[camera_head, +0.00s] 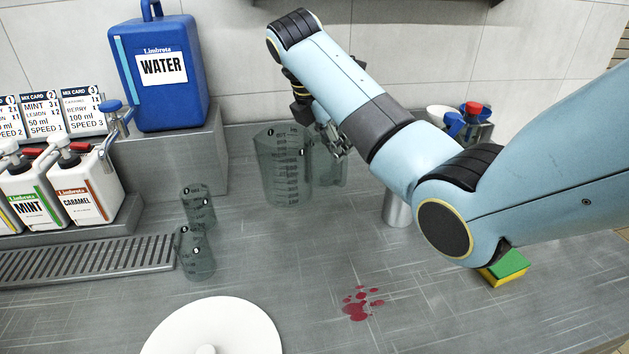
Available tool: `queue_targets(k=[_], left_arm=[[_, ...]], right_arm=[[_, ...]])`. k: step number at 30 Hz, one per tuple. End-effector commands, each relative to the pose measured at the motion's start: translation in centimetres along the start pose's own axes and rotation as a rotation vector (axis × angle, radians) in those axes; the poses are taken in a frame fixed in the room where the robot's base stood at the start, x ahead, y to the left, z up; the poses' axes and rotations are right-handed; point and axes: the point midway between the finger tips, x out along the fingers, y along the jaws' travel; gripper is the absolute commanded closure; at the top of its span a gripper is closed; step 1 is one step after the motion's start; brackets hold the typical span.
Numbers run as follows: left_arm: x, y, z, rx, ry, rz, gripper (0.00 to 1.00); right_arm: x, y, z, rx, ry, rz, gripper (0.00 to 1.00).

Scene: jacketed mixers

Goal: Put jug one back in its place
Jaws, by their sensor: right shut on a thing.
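Jug one (283,168) is a large clear grey measuring jug with a "1" mark and dark scale lines. It is upright at the back of the counter, right of the raised step, with its handle (331,172) on the right. My right gripper (336,143) reaches down from above and is shut on the handle. The fingertips are small and partly hidden by my arm. I cannot tell whether the jug's base touches the counter. My left gripper is not in view.
Smaller clear measuring vessels (198,252) stand left of the jug. A blue water canister (160,75) stands on the step (190,145). A metal cup (397,208), a sponge (505,268) and a red spill (360,303) are on the right. The middle counter is mostly free.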

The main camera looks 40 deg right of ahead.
Motion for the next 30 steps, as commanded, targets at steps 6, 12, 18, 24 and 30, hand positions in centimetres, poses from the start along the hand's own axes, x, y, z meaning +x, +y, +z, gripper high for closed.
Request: queue_targets(k=[6, 12, 18, 24, 30], left_arm=[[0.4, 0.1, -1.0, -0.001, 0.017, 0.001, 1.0], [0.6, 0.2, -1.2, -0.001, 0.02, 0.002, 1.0], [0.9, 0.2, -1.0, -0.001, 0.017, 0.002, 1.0], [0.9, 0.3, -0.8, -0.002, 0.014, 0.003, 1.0], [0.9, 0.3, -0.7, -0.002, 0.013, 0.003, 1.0]], right_arm=[[1.8, 4.2, -0.6, 0.002, -0.001, 0.002, 1.0], [2.6, 5.4, -0.8, 0.001, -0.001, 0.003, 1.0], [5.5, 5.4, -1.9, 0.001, -0.001, 0.001, 1.0], [6.2, 5.5, -2.2, 0.001, -0.001, 0.004, 1.0], [6.2, 5.4, -2.3, 0.001, -0.001, 0.003, 1.0]])
